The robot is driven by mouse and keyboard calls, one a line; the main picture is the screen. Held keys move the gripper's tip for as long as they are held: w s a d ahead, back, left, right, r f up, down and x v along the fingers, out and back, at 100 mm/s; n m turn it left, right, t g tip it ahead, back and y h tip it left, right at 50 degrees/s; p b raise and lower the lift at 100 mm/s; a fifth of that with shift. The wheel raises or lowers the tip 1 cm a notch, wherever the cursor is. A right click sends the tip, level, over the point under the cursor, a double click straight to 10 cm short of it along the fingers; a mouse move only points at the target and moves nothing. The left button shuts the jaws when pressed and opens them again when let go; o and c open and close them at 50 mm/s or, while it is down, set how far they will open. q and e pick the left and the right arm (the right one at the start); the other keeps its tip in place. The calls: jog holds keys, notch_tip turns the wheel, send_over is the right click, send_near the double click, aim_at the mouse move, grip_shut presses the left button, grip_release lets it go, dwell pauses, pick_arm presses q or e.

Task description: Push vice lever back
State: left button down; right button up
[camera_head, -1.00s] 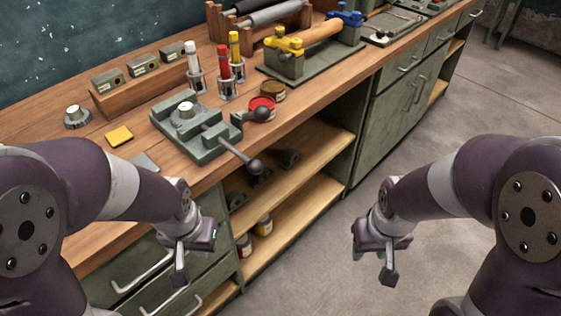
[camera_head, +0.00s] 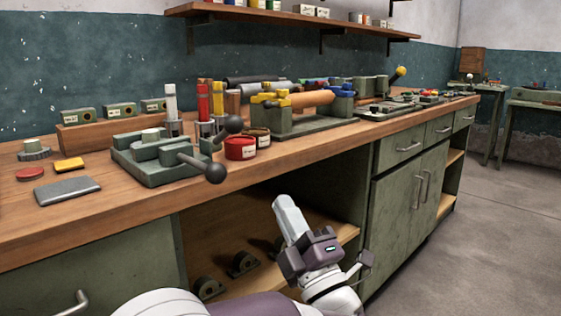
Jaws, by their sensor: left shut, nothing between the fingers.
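The vice (camera_head: 150,162) is a grey-green block with a round knob on top, near the front edge of the wooden bench. One lever, ending in a dark ball (camera_head: 215,173), points toward the bench's front edge. A second arm with a dark ball (camera_head: 234,124) rises at its right side. My left gripper (camera_head: 286,206) is shut and empty, pointing up. It appears in front of the bench's open shelf, to the right of and lower in the picture than the vice lever, not touching it. My right gripper is not in view.
Red and dark tins (camera_head: 240,148) and upright markers in holders (camera_head: 203,103) stand right of and behind the vice. A yellow-and-blue clamp fixture (camera_head: 292,118) stands further right. A grey plate (camera_head: 68,190) lies left. Open floor is at the right.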

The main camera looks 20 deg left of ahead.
aim_at(239, 131)
pick_arm(q)
jog(key=shift+s+a+r+n+g+y, duration=0.15)
jog(key=shift+s+n+g+y, duration=0.2)
jog(key=shift+n, duration=0.1)
jog(key=shift+s+a+r+n+g+y, duration=0.15)
jog(key=shift+s+n+g+y, duration=0.1)
jog(key=shift+n+y, duration=0.15)
jog(key=b+x, duration=0.2)
jog(key=x, duration=1.2)
jog(key=shift+r, duration=0.1)
